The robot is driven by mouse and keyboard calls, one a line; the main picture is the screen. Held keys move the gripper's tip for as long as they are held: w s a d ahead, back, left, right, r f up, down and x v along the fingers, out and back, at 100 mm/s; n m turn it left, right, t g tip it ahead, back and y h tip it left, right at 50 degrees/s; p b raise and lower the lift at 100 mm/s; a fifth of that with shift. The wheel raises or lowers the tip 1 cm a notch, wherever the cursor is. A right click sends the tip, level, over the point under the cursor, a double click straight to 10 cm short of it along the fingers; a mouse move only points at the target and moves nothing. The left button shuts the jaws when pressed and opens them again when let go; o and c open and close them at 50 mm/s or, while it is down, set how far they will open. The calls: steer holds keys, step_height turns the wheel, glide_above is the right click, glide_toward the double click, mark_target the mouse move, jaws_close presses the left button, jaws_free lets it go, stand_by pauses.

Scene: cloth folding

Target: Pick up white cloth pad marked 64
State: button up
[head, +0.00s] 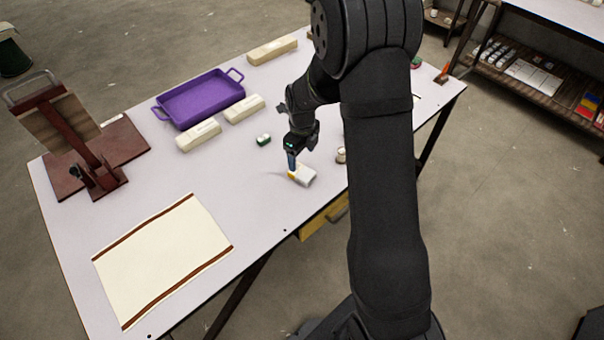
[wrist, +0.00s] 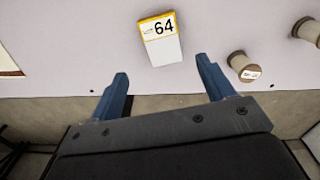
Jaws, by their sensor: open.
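The white pad marked 64 (wrist: 162,48) lies on the pale table, with a yellow-edged label at its far end in the wrist view. It also shows in the head view (head: 304,176), just below my gripper. My gripper (wrist: 165,85) is open and empty, its two blue fingers apart. In the wrist view the pad appears beyond the fingertips, roughly centred between them. In the head view my gripper (head: 292,162) points down close to the pad's left side and partly covers it; whether they touch cannot be told.
Thread spools (wrist: 242,66) stand right of the pad. A small green-and-white item (head: 263,140), pale blocks (head: 199,135) and a purple tray (head: 200,99) lie farther back. A cream cloth with brown stripes (head: 160,258) lies front left. The table's front edge is near the pad.

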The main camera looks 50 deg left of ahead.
mark_target(301, 171)
steer(key=f, duration=0.8)
steer(key=shift+w+a, duration=0.1)
steer(key=shift+a, duration=0.3)
steer(key=c, duration=1.1)
